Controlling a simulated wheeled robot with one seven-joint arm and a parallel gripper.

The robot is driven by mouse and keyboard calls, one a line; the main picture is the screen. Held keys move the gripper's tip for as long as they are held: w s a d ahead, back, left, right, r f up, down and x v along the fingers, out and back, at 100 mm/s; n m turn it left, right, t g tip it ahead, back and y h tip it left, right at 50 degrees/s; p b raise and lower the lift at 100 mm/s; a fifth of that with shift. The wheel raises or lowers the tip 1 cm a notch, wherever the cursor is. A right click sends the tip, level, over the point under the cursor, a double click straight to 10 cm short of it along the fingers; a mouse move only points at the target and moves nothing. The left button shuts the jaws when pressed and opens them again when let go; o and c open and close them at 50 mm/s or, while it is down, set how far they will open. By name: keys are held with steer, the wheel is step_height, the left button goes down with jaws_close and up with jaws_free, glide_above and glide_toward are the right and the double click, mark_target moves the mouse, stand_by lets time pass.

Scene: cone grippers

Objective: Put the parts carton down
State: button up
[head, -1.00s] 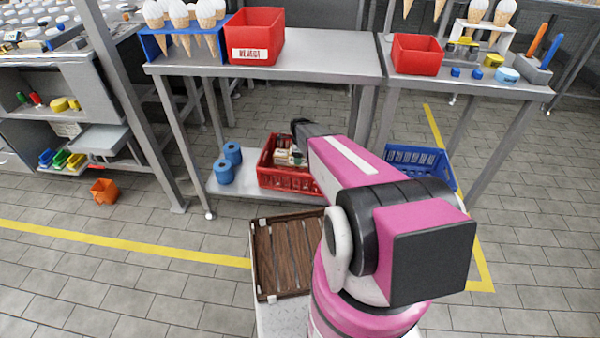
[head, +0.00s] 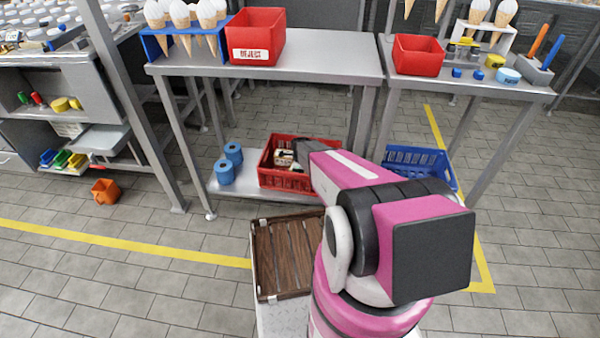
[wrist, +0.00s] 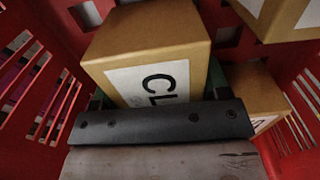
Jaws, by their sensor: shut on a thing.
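The parts carton (wrist: 150,45) is a brown cardboard box with a white label; the letters "CL" show. In the wrist view it sits between the fingers of my gripper (wrist: 155,95), which is shut on it. The carton is down between the walls of a red crate (wrist: 38,85). I cannot tell whether its underside touches the crate floor. In the head view the red crate (head: 284,180) stands on the low shelf under the bench, and my arm hides part of it and most of the gripper.
Another carton (wrist: 262,92) lies low at the right, close to the held one. One more (wrist: 285,15) is at the upper right. Blue rolls (head: 224,172) stand left of the crate. A blue crate (head: 420,163) is at the right. The bench top (head: 320,66) overhangs the shelf.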

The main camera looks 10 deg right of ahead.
steer(key=shift+f, duration=0.1)
steer(key=o, duration=1)
